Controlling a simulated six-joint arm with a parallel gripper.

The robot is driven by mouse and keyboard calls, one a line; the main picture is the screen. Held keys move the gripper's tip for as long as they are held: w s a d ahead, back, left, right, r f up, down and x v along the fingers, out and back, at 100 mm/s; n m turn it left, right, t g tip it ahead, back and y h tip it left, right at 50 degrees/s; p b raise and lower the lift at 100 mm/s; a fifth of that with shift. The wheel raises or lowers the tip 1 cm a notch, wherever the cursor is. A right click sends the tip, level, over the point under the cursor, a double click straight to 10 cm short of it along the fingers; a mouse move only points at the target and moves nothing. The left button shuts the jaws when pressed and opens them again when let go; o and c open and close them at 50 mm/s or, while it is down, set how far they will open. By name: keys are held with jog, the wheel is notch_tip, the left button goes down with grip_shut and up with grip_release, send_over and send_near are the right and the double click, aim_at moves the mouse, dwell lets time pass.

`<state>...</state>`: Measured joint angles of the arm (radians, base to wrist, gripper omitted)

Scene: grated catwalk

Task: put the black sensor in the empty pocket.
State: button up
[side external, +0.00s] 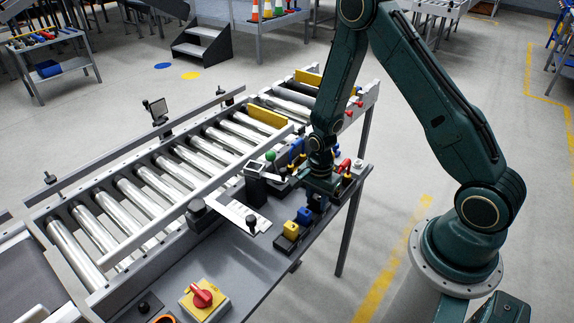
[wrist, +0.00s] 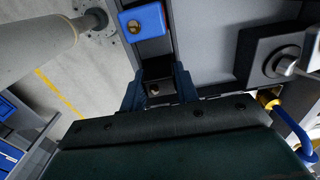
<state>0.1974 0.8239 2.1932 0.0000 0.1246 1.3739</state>
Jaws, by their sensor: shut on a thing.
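My gripper (side external: 318,202) points down at the far end of a black holder (side external: 283,246) on the grey bench. In the wrist view its two dark blue fingers (wrist: 160,92) are closed on the black sensor (wrist: 154,88), a dark block with a small brass spot. A blue sensor (side external: 304,216) and a yellow sensor (side external: 291,230) sit in the holder in a row beside the gripper. The blue one also shows in the wrist view (wrist: 152,18). The pocket under the black sensor is hidden, so I cannot tell whether the sensor is in it or just above it.
A roller conveyor (side external: 165,178) runs behind the bench. A yellow box with a red rotary switch (side external: 204,298) stands at the bench front. A black post device (side external: 255,185) and several coloured connectors (side external: 297,150) stand close behind the gripper. A blue cable (wrist: 296,130) shows at the right in the wrist view.

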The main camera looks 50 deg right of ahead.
dwell(0.4)
jog(key=o, duration=1.4)
jog(key=shift+o, duration=0.2)
jog(key=shift+r, duration=0.1)
jog(key=shift+r, duration=3.9)
